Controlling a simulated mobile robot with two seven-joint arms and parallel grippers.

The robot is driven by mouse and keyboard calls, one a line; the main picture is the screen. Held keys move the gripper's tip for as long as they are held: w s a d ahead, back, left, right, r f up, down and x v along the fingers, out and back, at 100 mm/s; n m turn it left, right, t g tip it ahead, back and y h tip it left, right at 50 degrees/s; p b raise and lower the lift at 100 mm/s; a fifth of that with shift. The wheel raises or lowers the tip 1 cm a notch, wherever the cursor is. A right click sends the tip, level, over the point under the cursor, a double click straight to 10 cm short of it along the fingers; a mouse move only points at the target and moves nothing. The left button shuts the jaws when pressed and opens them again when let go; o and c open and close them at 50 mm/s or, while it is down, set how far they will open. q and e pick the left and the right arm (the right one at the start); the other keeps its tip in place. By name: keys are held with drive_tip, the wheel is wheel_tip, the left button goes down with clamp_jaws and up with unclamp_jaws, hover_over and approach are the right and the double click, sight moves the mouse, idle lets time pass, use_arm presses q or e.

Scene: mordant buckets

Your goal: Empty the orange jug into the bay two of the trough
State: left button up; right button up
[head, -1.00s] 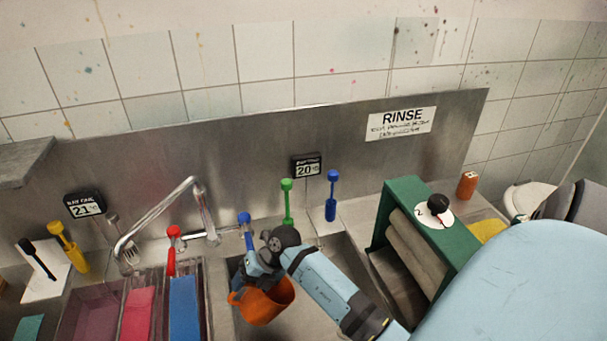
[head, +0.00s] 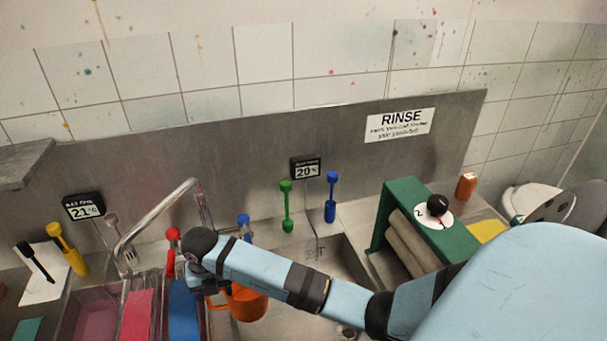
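The orange jug (head: 247,304) is over the left side of the steel sink, partly hidden behind my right arm. Its handle is on its left, at my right gripper (head: 207,288), whose fingers look closed on it; the fingertips are hard to make out. The jug looks close to upright, and I cannot see into it. The trough is at the lower left, with purple (head: 92,318), pink (head: 138,315) and blue (head: 183,312) bays side by side. The gripper is above the blue bay's right edge. No bay number is readable. My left gripper is out of view.
A bent metal tap (head: 160,215) rises behind the trough, near a red-handled tool (head: 172,250). Green (head: 286,205) and blue (head: 331,197) upright tools stand behind the sink (head: 340,262). A green wringer (head: 425,220) stands right of it. The sink's right part is clear.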

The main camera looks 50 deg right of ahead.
idle(0.5)
drive_tip(key=shift+r, duration=3)
